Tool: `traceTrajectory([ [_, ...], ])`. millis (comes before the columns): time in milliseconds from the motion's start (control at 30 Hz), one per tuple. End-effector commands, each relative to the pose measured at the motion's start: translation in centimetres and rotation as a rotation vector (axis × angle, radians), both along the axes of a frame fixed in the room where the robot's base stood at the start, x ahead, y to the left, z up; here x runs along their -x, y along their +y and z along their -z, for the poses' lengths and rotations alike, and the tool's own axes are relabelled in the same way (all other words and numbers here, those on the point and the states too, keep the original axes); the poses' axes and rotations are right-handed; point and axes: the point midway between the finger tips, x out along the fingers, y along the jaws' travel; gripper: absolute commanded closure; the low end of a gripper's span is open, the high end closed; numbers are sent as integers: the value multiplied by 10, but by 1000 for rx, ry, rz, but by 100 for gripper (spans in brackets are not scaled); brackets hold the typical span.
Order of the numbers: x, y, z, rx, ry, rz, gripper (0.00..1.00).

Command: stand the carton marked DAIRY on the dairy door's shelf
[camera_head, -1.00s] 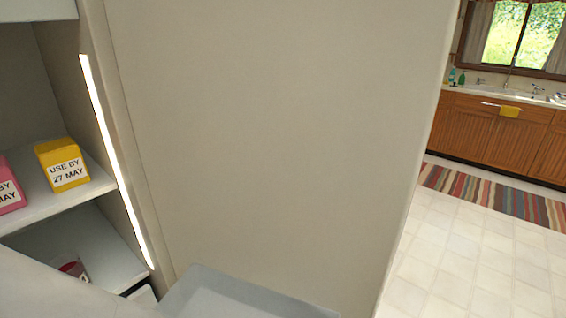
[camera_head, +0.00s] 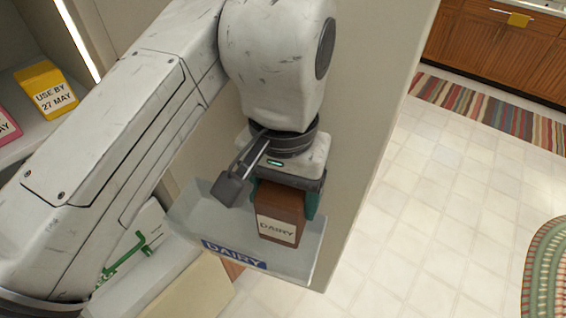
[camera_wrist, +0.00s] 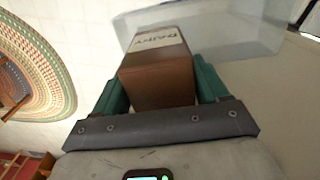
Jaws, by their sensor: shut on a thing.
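The brown carton (camera_head: 280,203) has a white label reading DAIRY. My gripper (camera_head: 286,198) is shut on it, with a green finger on each side. In the head view the carton looks upright and overlaps the clear shelf bin (camera_head: 200,215) on the door, which has a blue DAIRY label. Whether the carton's base touches the shelf floor I cannot tell. In the wrist view the carton (camera_wrist: 158,80) sits between both fingers, and the translucent bin (camera_wrist: 235,35) shows beyond it.
A yellow carton (camera_head: 47,90) and a pink carton (camera_head: 6,127) stand on a fridge shelf at left, both with date labels. The door panel (camera_head: 375,110) rises behind my arm. Open tiled floor (camera_head: 420,220) and a striped rug (camera_head: 490,108) lie at right.

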Motion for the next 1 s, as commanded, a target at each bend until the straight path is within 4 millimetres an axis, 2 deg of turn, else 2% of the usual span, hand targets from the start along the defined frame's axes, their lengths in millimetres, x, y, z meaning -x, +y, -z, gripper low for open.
traceTrajectory([
  [100, 4, 2, 19, 0, 5, -3, 69],
  [333, 4, 2, 37, 2, 4, -3, 69],
  [500, 4, 2, 61, 2, 5, -3, 69],
  [1000, 0, 1, 72, 1, 3, -3, 69],
])
